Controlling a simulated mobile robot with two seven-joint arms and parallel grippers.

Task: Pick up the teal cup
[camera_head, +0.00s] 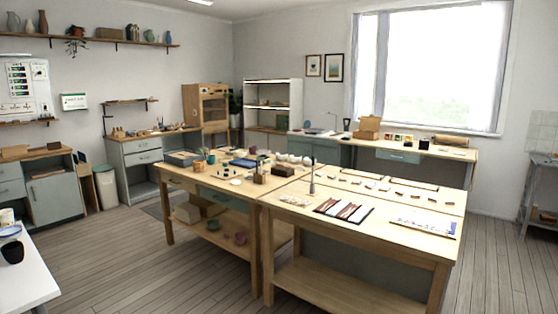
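A small teal cup (211,159) appears to stand on the left half of the large wooden worktable (262,196), near its far left side. It is small at this distance, so its handle and details cannot be made out. A terracotta-coloured thing stands close by it. Neither of my grippers shows in the head view.
The worktable also holds dark blocks (281,170), pale round pieces, a striped mat (344,210) and several small items. A white table (28,272) with a dark cup (12,252) stands at the lower left. Wooden floor (130,262) lies open between them.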

